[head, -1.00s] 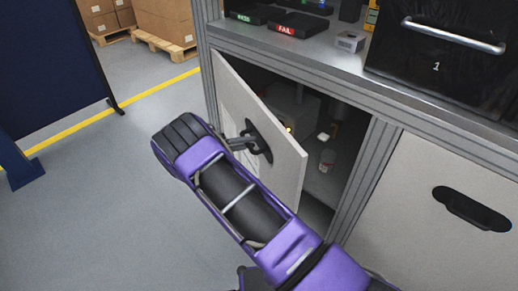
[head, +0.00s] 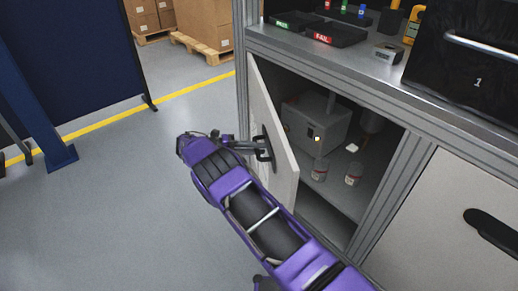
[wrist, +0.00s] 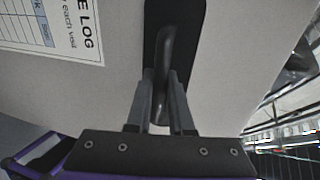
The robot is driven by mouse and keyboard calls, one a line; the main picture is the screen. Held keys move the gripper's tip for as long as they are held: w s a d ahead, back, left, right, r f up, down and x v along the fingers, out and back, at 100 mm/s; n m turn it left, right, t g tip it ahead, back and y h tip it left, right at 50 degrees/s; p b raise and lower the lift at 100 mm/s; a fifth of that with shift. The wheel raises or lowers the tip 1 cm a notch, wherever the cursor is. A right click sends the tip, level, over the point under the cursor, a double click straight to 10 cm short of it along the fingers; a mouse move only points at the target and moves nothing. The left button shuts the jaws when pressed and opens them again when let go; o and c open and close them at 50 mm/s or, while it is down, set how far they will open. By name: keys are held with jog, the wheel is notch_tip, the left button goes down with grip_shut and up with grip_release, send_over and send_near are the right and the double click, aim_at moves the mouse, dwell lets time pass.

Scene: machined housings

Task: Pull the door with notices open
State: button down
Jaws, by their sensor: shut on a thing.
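The door with notices (head: 284,155) is a pale panel hinged on its left side and stands well open, swung out from the cabinet. In the wrist view a printed log sheet (wrist: 60,28) shows on the door face (wrist: 230,70). Its black handle (head: 263,146) also shows in the wrist view (wrist: 166,60). My gripper (head: 252,146) reaches the handle from the left, and in the wrist view its two fingers (wrist: 163,98) are shut around the handle bar. The log sheet is hidden from the head view.
A closed panel (head: 440,215) with a dark handle is at right. The worktop above holds a FAIL tray (head: 331,34) and a black drawer unit (head: 465,60). Floor at left (head: 110,210) is clear.

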jog(key=c, duration=0.8)
grip_release()
